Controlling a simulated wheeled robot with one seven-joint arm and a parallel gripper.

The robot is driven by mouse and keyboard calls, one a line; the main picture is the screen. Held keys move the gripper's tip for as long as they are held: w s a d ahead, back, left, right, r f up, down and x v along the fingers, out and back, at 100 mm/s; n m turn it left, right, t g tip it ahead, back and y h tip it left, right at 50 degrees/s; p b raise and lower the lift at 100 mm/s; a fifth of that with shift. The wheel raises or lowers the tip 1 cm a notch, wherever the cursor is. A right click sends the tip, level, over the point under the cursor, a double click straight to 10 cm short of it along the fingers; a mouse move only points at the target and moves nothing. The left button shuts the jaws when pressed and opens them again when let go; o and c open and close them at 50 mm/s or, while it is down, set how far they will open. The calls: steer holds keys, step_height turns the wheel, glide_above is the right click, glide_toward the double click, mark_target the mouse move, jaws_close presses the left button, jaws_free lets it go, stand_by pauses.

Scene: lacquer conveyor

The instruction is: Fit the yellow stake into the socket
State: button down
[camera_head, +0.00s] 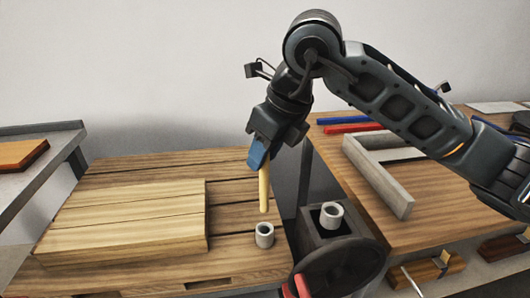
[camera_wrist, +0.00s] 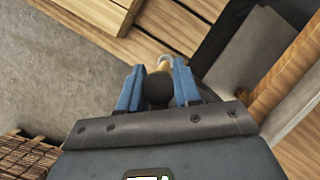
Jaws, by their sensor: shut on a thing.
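My gripper (camera_head: 257,158) is shut on the upper end of the yellow stake (camera_head: 264,190), which hangs nearly upright, leaning slightly. In the wrist view my gripper's blue fingers (camera_wrist: 157,88) close around the stake, mostly hidden there. A white hollow cylinder, like a socket (camera_head: 264,235), stands at the right edge of the wooden slatted table, just below the stake's tip. The tip appears slightly above and apart from it. A second similar white cylinder (camera_head: 332,215) sits on a dark grey block to the right. I cannot tell which is the task's socket.
A raised light wooden board (camera_head: 125,215) lies on the slatted table (camera_head: 235,215) to the left. At right a wooden bench (camera_head: 440,215) holds a grey frame (camera_head: 375,175), a red bar (camera_head: 352,128) and a blue bar (camera_head: 348,121). A dark gap separates the tables.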

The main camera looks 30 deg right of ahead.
mark_target(268, 187)
steer(key=shift+f+b, duration=2.55)
steer(key=shift+b, duration=1.1)
steer(key=shift+f+b, duration=2.45)
steer(key=shift+b, duration=0.1)
steer(key=c, duration=0.7)
jaws_free()
steer(key=shift+r, duration=0.1)
steer(key=shift+p+v, duration=0.65)
steer(key=shift+v, duration=3.2)
steer(key=shift+s, duration=0.1)
